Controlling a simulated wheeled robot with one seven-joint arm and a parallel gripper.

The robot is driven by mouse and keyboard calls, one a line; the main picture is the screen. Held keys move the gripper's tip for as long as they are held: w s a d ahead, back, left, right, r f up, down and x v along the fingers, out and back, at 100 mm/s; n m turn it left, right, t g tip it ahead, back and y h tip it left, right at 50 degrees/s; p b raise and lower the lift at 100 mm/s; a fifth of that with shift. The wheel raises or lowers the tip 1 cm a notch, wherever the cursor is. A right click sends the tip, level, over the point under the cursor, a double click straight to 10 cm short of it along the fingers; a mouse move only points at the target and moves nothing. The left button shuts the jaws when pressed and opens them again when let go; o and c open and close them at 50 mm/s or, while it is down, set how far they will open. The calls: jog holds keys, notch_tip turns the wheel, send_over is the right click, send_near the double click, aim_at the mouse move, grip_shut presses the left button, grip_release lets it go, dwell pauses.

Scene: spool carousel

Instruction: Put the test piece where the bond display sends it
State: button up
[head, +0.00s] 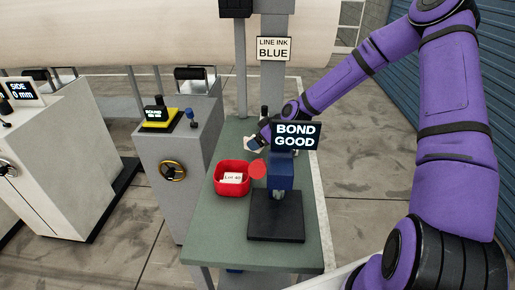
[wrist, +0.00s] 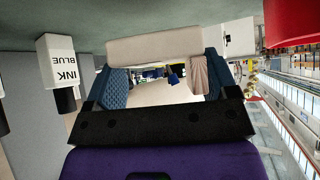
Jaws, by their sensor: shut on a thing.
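The bond display (head: 297,136) reads BOND GOOD and stands above a blue block (head: 281,171) on a dark base (head: 276,217). My gripper (head: 253,143) is at the far part of the green table, partly hidden behind the display. In the wrist view, my gripper (wrist: 160,72) has its blue padded fingers on both sides of a pale cream block (wrist: 155,45), which seems to be the test piece, and is shut on it. Whether the piece touches the table is unclear. A red bin (head: 232,190) with a Lot 40 card stands left of the base.
A white INK BLUE bottle (wrist: 57,62) and a white box (wrist: 240,35) are near my gripper. A LINE INK BLUE sign (head: 273,49) hangs on the post. A red disc (head: 257,169) is beside the blue block. A grey cabinet (head: 178,150) stands left of the green table (head: 205,240).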

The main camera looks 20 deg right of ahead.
jog(key=shift+f, duration=2)
jog(key=shift+f, duration=0.1)
jog(key=o, duration=0.9)
jog(key=v, duration=1.2)
